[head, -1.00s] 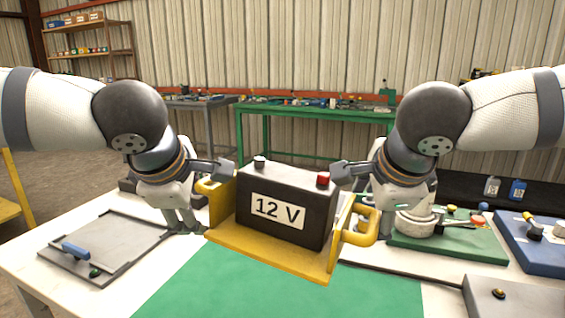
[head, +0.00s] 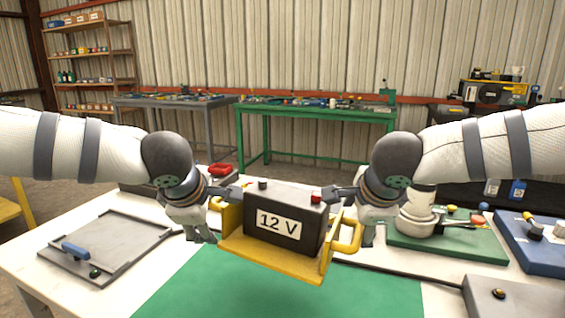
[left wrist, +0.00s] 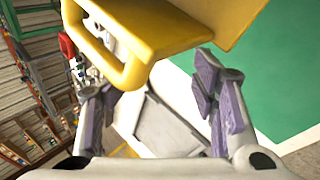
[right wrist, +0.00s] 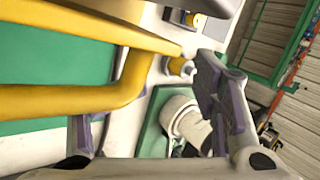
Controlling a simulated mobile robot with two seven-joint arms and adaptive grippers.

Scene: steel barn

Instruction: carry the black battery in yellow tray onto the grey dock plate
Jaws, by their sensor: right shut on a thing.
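The black battery (head: 285,205), labelled 12 V, sits in the yellow tray (head: 262,262) at the middle of the head view. The tray looks askew, its right end lower in the picture, over the far part of the green mat. My right gripper (head: 366,236) is shut on the tray's right handle (right wrist: 125,95). My left gripper (head: 205,238) is at the left handle (left wrist: 125,75); its fingers look apart, with the handle above and between them.
The green mat (head: 240,295) covers the front of the white table (head: 35,255). At right are a green board (head: 455,248) with a white round fixture, a blue board (head: 540,245) and a grey box (head: 505,300).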

